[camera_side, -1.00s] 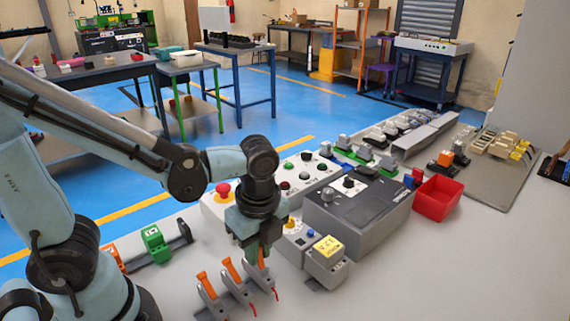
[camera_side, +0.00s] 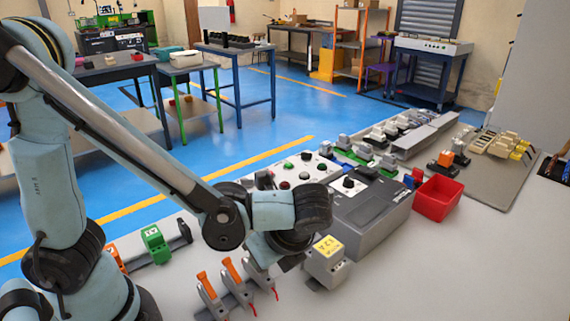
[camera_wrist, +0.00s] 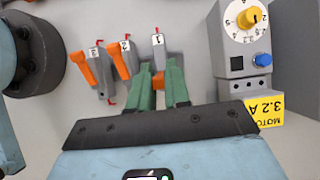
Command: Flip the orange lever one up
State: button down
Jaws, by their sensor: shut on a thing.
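Three grey switches with orange levers stand in a row. In the wrist view, switch one (camera_wrist: 158,42) is the rightmost, with a label that looks like a 1. Its orange lever (camera_wrist: 158,79) shows between the green fingers of my gripper (camera_wrist: 162,84), which are shut on it. The fingers hide most of this lever. The middle orange lever (camera_wrist: 121,60) and the left orange lever (camera_wrist: 83,69) are free of the gripper. In the side view, the other two levers show at the front (camera_side: 232,270) (camera_side: 206,284); my wrist covers most of lever one.
A grey box with a yellow label (camera_side: 327,258) stands close to the right of my wrist. A dark grey machine (camera_side: 370,215) and a red bin (camera_side: 438,198) lie beyond. A green block (camera_side: 155,243) on a rail is at the left. The front right table is clear.

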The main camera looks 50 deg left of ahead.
jog(key=c, duration=1.1)
grip_release()
jog(key=v, duration=1.2)
jog(key=w+a+f+n+t+h, duration=0.1)
jog(key=a+n+t+h, duration=0.1)
jog(key=a+n, duration=0.3)
jog(key=w+a+f+n+t+h, duration=0.1)
jog(key=a+n+t+h, duration=0.1)
jog(key=a+n, duration=0.2)
jog(key=w+a+f+n+t+h, duration=0.1)
jog(key=a+n+t+h, duration=0.1)
jog(key=a+n, duration=0.3)
jog(key=shift+a+f+n+t, duration=0.1)
jog(key=shift+a+n+t, duration=0.15)
jog(key=shift+n, duration=0.75)
jog(key=shift+a+f+n+t, duration=0.15)
jog(key=shift+n+t, duration=0.2)
jog(key=shift+n, duration=0.65)
